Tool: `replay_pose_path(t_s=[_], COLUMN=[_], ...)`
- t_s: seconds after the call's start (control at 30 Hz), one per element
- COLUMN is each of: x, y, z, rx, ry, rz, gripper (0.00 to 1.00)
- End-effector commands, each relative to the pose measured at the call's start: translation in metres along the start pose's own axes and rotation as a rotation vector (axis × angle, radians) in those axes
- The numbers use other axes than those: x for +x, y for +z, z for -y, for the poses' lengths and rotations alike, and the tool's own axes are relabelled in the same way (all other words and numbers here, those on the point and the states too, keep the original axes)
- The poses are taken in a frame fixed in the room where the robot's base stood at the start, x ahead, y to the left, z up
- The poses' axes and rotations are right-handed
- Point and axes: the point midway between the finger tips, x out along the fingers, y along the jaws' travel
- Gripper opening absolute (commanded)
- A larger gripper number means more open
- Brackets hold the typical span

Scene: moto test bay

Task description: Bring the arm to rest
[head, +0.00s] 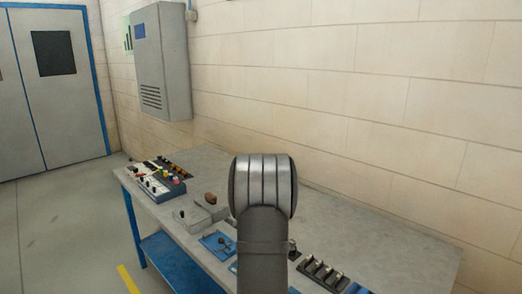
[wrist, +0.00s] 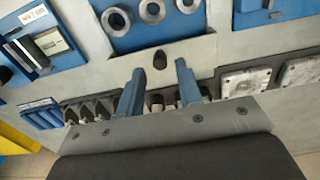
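My arm (head: 263,220) rises in the middle of the head view and hides part of the bench; my gripper is not visible there. In the wrist view my gripper (wrist: 159,67) has two blue fingers spread apart with nothing held between them. The fingers are over the grey workbench. Near the gap between them are a small dark round item (wrist: 160,60) and a short cylindrical item (wrist: 156,98); I cannot tell whether the fingers touch anything.
The workbench (head: 400,250) stands along a pale block wall. It carries a switch box (head: 157,182), a blue tray (head: 218,244) and a black slotted rack (head: 322,273). The wrist view shows a blue block with metal rings (wrist: 153,10). The bench's right end looks clear.

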Motion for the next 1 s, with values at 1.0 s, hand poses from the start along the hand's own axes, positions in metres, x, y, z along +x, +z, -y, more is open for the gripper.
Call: replay_pose_path(t_s=[1.0], x=[-0.082], y=[0.062], z=[-0.025], rx=[0.006], ry=[-0.003], rz=[-0.031], gripper=[0.33])
